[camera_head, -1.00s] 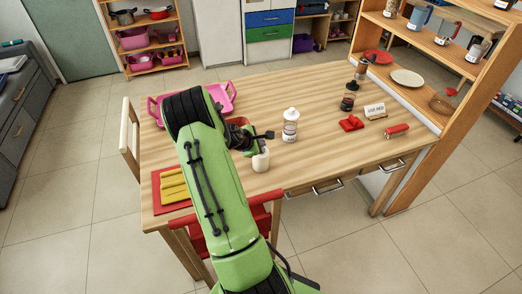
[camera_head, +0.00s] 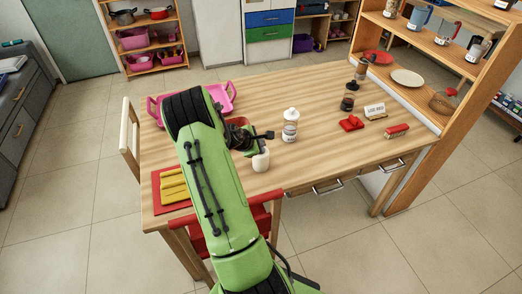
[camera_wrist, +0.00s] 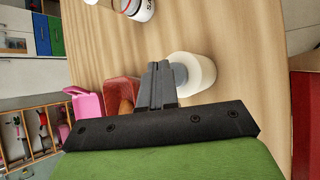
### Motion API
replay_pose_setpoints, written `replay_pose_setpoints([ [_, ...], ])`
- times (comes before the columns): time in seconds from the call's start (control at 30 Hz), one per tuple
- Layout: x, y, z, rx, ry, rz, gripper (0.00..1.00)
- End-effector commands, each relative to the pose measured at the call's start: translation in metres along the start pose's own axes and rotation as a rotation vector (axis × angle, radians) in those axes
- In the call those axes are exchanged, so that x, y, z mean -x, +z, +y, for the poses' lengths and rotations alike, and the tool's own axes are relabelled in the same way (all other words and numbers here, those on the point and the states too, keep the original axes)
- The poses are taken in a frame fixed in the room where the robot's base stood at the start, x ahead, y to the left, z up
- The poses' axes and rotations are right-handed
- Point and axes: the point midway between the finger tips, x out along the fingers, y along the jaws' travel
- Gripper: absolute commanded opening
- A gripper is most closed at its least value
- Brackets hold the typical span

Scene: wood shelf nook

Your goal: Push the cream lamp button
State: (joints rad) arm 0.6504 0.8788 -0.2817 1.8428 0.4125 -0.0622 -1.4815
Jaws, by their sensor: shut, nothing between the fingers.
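The cream lamp (camera_head: 261,163) is a small pale cylinder standing on the wooden table near its front edge. In the wrist view it shows as a cream cylinder (camera_wrist: 201,72) with a grey round part (camera_wrist: 180,75) on the side facing my fingers; this looks like its button. My gripper (camera_wrist: 160,68) is shut and empty, with its fingertips right beside the grey part. I cannot tell whether they touch it. In the head view my gripper (camera_head: 262,149) is just behind and above the lamp, partly hidden by my arm.
A white-capped jar (camera_head: 290,127) stands right of the lamp. A pink tray (camera_head: 229,100) and a red container (camera_wrist: 122,92) lie beyond my gripper. A red mat with yellow pieces (camera_head: 173,186) is at the left. The table front between lamp and red brush (camera_head: 397,131) is mostly clear.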

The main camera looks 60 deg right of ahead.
Motion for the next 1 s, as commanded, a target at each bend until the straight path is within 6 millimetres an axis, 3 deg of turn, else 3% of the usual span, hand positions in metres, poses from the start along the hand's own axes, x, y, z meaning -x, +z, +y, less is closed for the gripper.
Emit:
replay_pose_setpoints([
  [0.23, -0.0068, -0.0049, -0.005, 0.0, 0.0, 0.0, 0.0],
  [1.0, 0.0022, 0.0015, 0.0014, 0.0, 0.0, 0.0, 0.0],
])
